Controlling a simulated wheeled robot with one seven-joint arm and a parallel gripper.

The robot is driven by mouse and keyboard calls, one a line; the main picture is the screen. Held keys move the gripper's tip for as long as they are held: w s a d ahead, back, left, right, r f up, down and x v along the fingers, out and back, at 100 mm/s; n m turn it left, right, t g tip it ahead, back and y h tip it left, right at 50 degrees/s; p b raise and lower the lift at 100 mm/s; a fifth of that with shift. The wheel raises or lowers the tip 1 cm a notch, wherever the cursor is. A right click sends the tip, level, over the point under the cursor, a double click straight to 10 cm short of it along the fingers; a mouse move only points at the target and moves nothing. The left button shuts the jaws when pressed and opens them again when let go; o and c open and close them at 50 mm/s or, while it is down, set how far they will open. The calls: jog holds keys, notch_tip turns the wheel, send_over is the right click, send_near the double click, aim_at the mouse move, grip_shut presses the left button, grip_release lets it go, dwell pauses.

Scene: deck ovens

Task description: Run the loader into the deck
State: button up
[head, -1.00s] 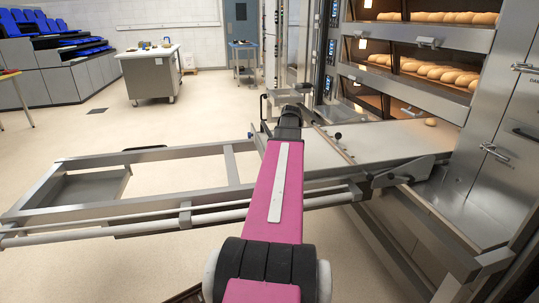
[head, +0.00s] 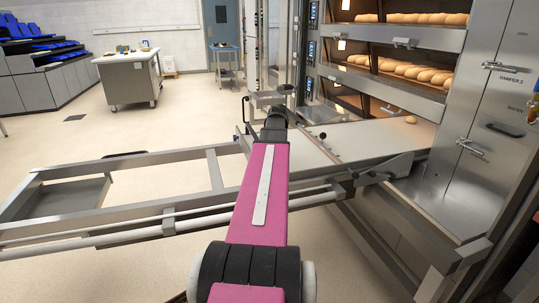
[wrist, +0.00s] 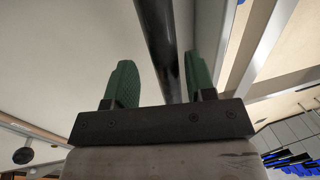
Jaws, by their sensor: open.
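The loader is a long steel frame with a pale belt (head: 365,140) at the oven end and open rails (head: 120,212) reaching left. Its belt end lies at the mouth of the lowest visible deck (head: 350,92). One small roll (head: 411,120) sits at the belt's far right. My pink arm crosses the loader and hides part of it; the gripper's fingers cannot be made out in the head view. In the wrist view my gripper (wrist: 160,84) is open, its two green fingers on either side of a dark bar (wrist: 158,35). I cannot tell whether they touch it.
Upper decks hold rows of loaves (head: 410,71). Steel oven panels with latches (head: 472,146) stand close on the right. A worktable (head: 128,78), a blue-topped trolley (head: 224,62) and tiered blue seats (head: 35,40) are farther back. The floor at left is open.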

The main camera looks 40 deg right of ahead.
jog(key=shift+r, duration=0.1)
notch_tip(320, 180, up, 10)
jog(key=d, duration=0.2)
jog(key=shift+s+r, duration=0.2)
jog(key=shift+s, duration=0.2)
dwell(0.4)
